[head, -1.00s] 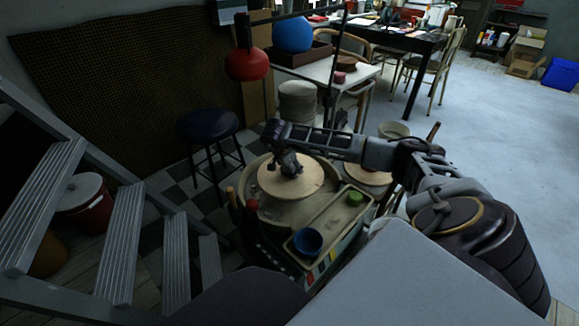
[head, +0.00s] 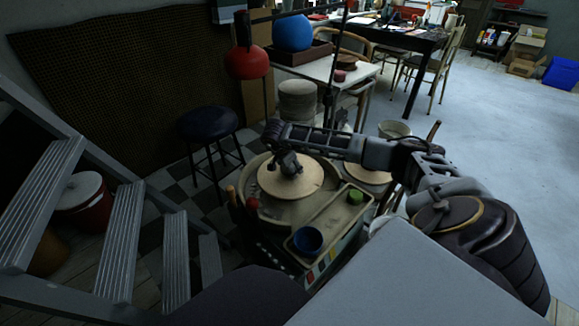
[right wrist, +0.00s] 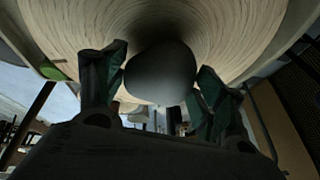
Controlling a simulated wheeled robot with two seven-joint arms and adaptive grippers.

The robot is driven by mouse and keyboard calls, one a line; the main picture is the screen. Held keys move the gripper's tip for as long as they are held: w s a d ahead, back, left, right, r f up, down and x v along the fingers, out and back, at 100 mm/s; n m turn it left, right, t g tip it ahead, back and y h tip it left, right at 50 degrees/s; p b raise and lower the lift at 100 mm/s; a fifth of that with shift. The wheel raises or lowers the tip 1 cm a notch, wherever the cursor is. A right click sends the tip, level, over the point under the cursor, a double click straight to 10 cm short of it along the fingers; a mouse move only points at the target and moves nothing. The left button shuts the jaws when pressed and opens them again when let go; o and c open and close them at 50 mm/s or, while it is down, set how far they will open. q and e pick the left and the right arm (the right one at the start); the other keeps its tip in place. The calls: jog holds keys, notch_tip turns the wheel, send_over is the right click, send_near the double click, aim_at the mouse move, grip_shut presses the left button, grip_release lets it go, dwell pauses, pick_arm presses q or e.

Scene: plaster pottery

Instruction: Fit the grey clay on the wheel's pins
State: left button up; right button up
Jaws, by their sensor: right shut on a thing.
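The grey clay (right wrist: 160,74), a smooth rounded lump, sits between the two fingers of my right gripper (right wrist: 160,88) in the right wrist view. The fingers are shut on it. The pale wheel disc (right wrist: 230,25) fills the top of that view, close to the clay. In the head view my right gripper (head: 289,167) hangs over the middle of the round wheel disc (head: 303,187). The gripper mostly hides the clay there. I cannot see the pins or tell whether the clay touches the disc. My left gripper is in neither current view.
The wheel's tray holds a blue bowl (head: 308,240) and a green piece (head: 355,197). A red-topped tool (head: 252,203) stands at its left side. A dark stool (head: 207,124) is behind left, and metal steps (head: 122,240) fill the left.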

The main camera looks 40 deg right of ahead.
jog(key=shift+f, duration=0.2)
dwell(0.7)
jog(key=o, duration=1.9)
jog(key=shift+s+f, duration=0.1)
jog(key=shift+f, duration=0.05)
jog(key=v, duration=1.2)
